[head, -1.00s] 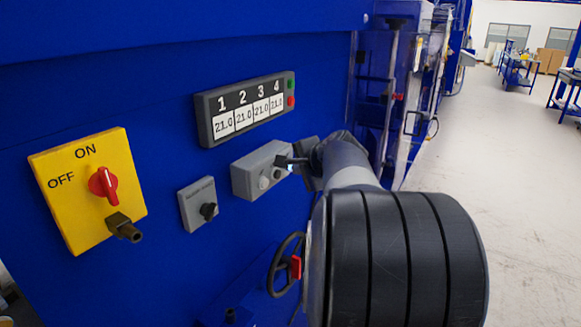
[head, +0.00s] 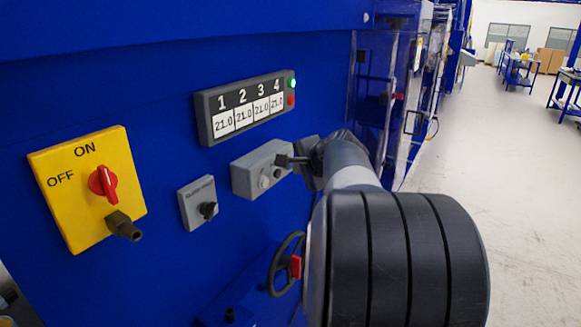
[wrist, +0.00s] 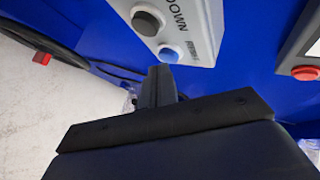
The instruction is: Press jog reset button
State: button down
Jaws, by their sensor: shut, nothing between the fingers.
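The grey button box (head: 247,178) is fixed to the blue machine front, with small round buttons on its face. In the wrist view, the box (wrist: 203,15) shows a dark button (wrist: 146,22) beside the word DOWN. My gripper (head: 284,160) is shut and empty at the right end of the box. In the wrist view its fingertips (wrist: 159,72) lie just below the blue button; I cannot tell whether they touch it.
A numbered display (head: 247,107) hangs above, with a lit green lamp (head: 292,83) and a red button (head: 291,100). A yellow ON/OFF switch (head: 75,205), a small knob box (head: 197,202) and a handwheel (head: 287,264) surround the area. Open floor (head: 535,190) lies right.

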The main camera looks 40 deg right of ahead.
jog(key=s+d+b, duration=0.2)
jog(key=s, duration=0.3)
jog(key=shift+s+d, duration=0.15)
jog(key=shift+s, duration=0.15)
jog(key=shift+w, duration=0.15)
dwell(0.5)
